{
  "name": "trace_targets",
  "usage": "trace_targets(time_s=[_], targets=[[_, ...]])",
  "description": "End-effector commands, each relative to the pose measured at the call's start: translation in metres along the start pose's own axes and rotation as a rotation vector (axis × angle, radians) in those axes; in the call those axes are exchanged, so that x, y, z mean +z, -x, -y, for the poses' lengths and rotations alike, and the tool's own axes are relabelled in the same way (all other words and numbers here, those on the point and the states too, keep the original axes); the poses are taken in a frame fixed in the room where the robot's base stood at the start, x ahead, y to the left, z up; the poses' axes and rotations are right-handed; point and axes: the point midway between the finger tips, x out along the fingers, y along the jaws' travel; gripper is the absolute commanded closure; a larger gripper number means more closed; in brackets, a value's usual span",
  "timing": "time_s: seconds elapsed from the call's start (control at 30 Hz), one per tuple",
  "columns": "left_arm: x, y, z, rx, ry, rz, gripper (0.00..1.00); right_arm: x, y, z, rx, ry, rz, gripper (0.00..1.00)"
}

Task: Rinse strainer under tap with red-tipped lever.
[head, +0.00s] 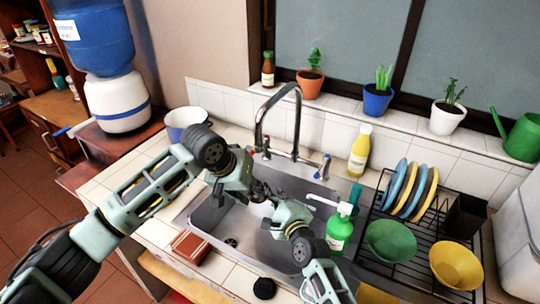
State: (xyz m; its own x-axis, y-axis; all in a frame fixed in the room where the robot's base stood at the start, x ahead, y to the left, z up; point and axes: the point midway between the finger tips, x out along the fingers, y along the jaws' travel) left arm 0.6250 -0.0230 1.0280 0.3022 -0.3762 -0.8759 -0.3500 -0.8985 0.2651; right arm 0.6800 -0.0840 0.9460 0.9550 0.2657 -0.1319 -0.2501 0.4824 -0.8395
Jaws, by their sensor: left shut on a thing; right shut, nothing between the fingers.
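The tap (284,112) arches over the sink (207,216) from its back edge. A blue-tipped lever (325,168) stands at its right. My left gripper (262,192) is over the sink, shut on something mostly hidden. A small pale rounded part (262,208) shows below its fingers and is probably the strainer. My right gripper (272,200) is shut and empty, close to the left gripper's fingers over the sink. Whether the two touch is unclear. No water shows from the spout.
A green soap bottle (339,232) and a yellow bottle (359,152) stand right of the sink. The dish rack (408,268) holds plates and bowls. A brick-coloured block (190,247) lies at the front left.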

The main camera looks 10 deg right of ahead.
Motion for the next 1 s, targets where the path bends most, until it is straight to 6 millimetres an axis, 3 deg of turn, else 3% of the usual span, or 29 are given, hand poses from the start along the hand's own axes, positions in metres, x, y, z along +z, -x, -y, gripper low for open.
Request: trace_targets(time_s=[0.1, 0.3, 0.47, 1.0], targets=[[0.0, 0.0, 0.0, 0.0, 0.0, 0.0, 0.98, -0.009, -0.016, 0.029, -0.089, 0.274, -0.04, 1.0], [0.0, 0.0, 0.0, 0.0, 0.0, 0.0, 0.98, -0.013, -0.027, 0.051, -0.154, 0.523, -0.072, 1.0], [0.0, 0.0, 0.0, 0.0, 0.0, 0.0, 0.98, -0.013, -0.037, 0.056, -0.163, 0.559, -0.075, 1.0], [0.0, 0.0, 0.0, 0.0, 0.0, 0.0, 0.98, -0.014, -0.101, 0.068, -0.161, 0.556, -0.074, 1.0]])
